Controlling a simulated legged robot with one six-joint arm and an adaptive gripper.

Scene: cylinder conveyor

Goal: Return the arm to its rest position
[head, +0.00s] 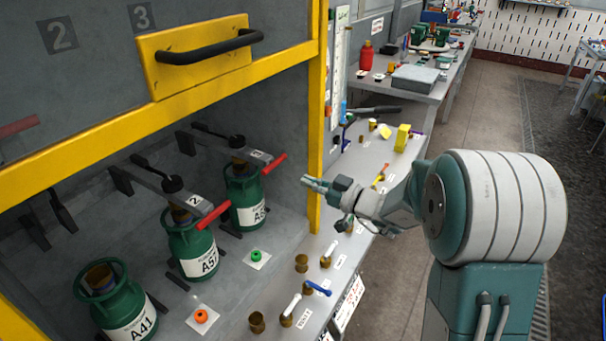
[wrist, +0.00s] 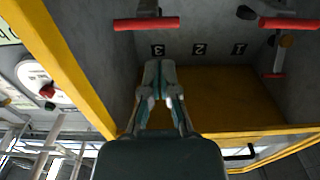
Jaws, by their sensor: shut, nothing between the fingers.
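My gripper (head: 318,185) is in the middle of the head view, in front of the yellow right post of the cabinet, pointing left toward the open bay. It is shut and empty. In the wrist view my gripper (wrist: 160,75) shows at the centre with its fingers together, the cabinet behind it. The rest of my arm reaches in from the right of the head view.
Green cylinders A41 (head: 124,304), A57 (head: 192,248) and a third (head: 245,198) stand in the bay. A raised door with a yellow handle plate (head: 200,57) is above. Small fittings lie on the bench (head: 375,200).

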